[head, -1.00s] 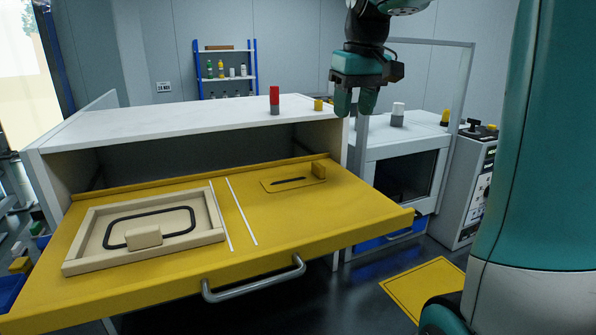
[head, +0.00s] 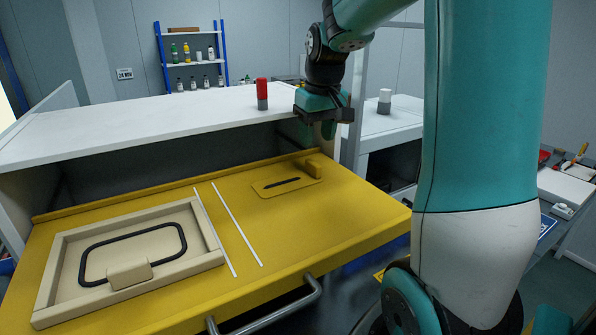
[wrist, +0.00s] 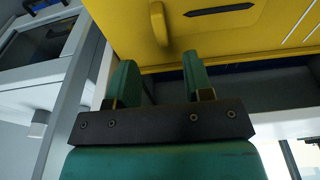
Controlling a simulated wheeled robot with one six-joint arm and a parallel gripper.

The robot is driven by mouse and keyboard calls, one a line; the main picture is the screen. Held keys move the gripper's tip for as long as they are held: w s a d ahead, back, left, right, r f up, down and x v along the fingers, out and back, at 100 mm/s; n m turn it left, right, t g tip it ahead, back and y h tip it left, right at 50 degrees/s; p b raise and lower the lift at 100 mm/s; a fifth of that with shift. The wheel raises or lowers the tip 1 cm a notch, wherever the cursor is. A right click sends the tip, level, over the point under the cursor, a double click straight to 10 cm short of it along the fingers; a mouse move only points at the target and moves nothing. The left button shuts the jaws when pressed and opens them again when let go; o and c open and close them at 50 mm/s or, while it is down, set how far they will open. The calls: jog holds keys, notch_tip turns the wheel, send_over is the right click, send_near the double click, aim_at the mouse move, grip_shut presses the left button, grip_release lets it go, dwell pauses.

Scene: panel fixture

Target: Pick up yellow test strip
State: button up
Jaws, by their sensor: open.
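No separate piece is clearly recognisable as a test strip. A small upright yellow tab (head: 313,165) stands at the right of a slotted yellow plate (head: 272,190) on the pulled-out yellow drawer. The tab also shows in the wrist view (wrist: 157,24), lined up between my fingertips and beyond them. My gripper (head: 320,130) hangs over the back right of the drawer, near the cabinet's right end. In the wrist view my gripper (wrist: 158,70) has two green fingers apart, with nothing between them. I see no contact with the tab.
A beige framed tray (head: 208,262) with a black loop (head: 135,233) and a block (head: 129,272) lies on the drawer's left. White lines divide the drawer. The white cabinet top (head: 150,120) overhangs its back and carries a red and grey cylinder (head: 262,93).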

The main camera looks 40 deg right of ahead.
aim_at(314, 162)
jog(key=f+p, duration=0.1)
jog(key=f, duration=0.1)
jog(key=f+p, duration=0.1)
jog(key=f, duration=0.2)
jog(key=w+f, duration=0.1)
jog(key=f, duration=0.1)
jog(key=shift+d+f+p, duration=0.15)
jog(key=shift+f+p, duration=0.2)
jog(key=shift+p, duration=0.05)
jog(key=shift+c, duration=0.5)
grip_shut()
